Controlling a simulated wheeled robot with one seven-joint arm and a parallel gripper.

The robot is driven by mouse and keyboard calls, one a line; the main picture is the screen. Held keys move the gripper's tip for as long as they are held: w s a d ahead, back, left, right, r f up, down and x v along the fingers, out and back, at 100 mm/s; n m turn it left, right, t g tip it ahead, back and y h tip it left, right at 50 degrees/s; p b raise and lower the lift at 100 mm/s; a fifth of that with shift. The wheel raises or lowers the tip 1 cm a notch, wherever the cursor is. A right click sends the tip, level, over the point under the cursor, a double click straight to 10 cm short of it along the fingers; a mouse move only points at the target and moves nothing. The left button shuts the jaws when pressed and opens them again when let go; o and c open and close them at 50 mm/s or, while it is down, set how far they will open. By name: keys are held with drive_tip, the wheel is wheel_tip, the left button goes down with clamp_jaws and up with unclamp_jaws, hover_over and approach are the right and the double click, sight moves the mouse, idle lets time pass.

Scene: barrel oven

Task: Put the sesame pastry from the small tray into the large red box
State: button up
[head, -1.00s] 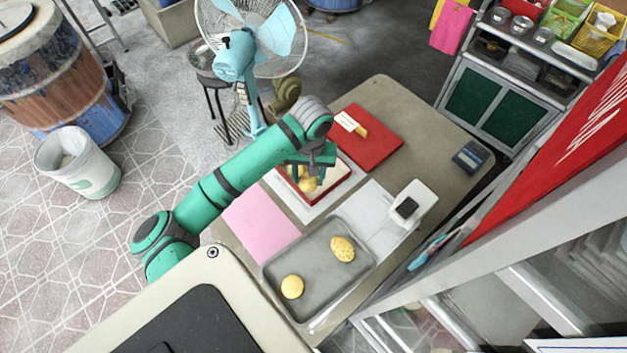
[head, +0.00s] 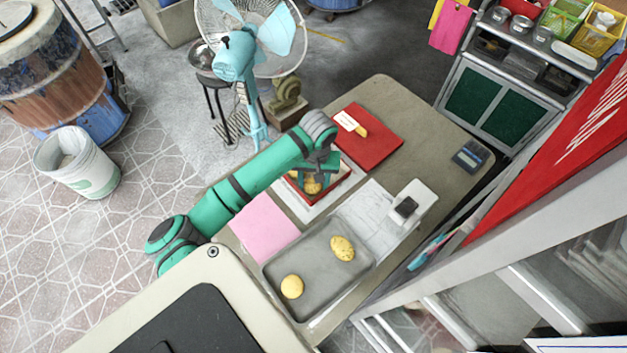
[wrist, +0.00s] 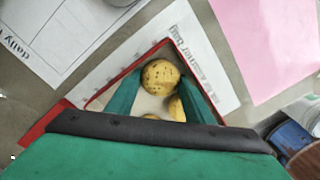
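My gripper (head: 314,180) is over the red-rimmed box (head: 345,184), which has a pale inside. In the wrist view the sesame pastry (wrist: 160,77), round, yellow and dark-speckled, sits snugly between my two green fingertips (wrist: 161,80), which appear shut on it. Other yellow pastries (wrist: 176,107) show in the box below, partly hidden by my gripper. Whether the held pastry touches the box floor is unclear. The grey tray (head: 312,252) nearer my body holds a plain round pastry (head: 292,286) and a speckled oval pastry (head: 342,248).
A flat red piece (head: 378,138) with a white card and a small yellow item lies behind the box. A pink sheet (head: 264,228), a printed paper (head: 368,215) and a white device (head: 415,202) lie around it. The right back tabletop is clear except for a dark calculator-like item (head: 470,157).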

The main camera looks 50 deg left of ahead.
idle(0.3)
drive_tip(key=r, duration=1.2)
drive_tip(key=shift+w+d+r, duration=0.15)
drive_tip(key=shift+w+d, duration=0.05)
